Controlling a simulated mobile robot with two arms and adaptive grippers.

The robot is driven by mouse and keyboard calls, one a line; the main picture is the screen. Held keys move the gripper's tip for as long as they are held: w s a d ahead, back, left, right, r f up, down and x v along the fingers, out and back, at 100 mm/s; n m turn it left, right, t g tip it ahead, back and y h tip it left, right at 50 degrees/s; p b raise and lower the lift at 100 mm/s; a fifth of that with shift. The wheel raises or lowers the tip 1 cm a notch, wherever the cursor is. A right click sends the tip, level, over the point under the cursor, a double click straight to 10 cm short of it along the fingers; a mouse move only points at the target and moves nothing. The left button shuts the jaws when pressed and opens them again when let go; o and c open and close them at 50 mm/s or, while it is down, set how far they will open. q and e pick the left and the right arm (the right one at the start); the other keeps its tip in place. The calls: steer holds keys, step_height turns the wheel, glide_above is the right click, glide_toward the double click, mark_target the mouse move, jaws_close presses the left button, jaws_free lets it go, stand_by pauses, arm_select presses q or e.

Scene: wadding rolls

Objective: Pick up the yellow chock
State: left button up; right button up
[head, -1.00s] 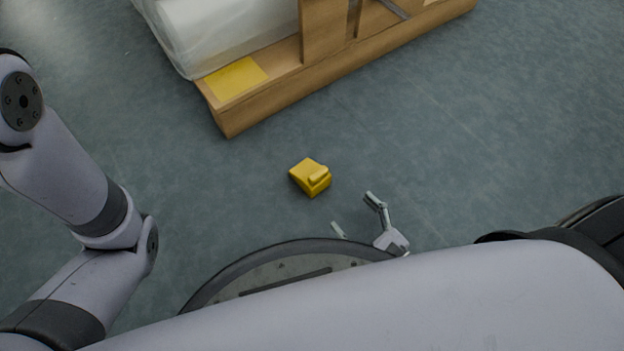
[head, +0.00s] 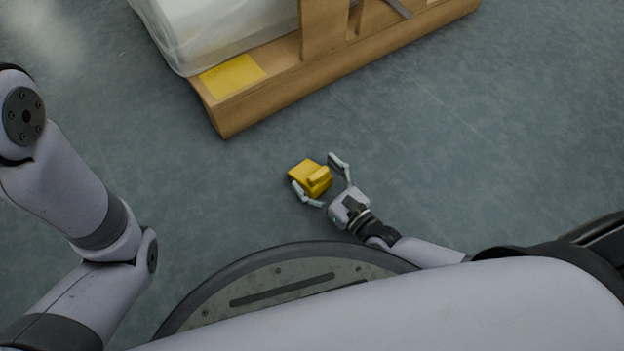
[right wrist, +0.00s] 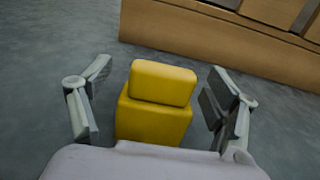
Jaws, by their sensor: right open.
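The yellow chock (head: 308,174) lies on the grey floor, in front of the wooden stand. In the right wrist view the chock (right wrist: 154,108) sits between the two fingers, with clear gaps on both sides. My right gripper (head: 318,176) is open, with one finger on either side of the chock's near part. It also shows in the right wrist view (right wrist: 158,100), its palm close to the chock. My left arm (head: 75,190) shows at the left, but its gripper is out of view.
A wooden stand (head: 290,95) with a yellow patch (head: 232,76) holds a plastic-wrapped roll (head: 225,35) behind the chock. The floor (head: 480,140) to the right is clear. My round base is at the bottom.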

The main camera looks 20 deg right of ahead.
steer(key=shift+c, duration=0.2)
steer(key=c, duration=1.6)
steer(key=shift+r, duration=0.1)
steer(key=shift+c, duration=0.4)
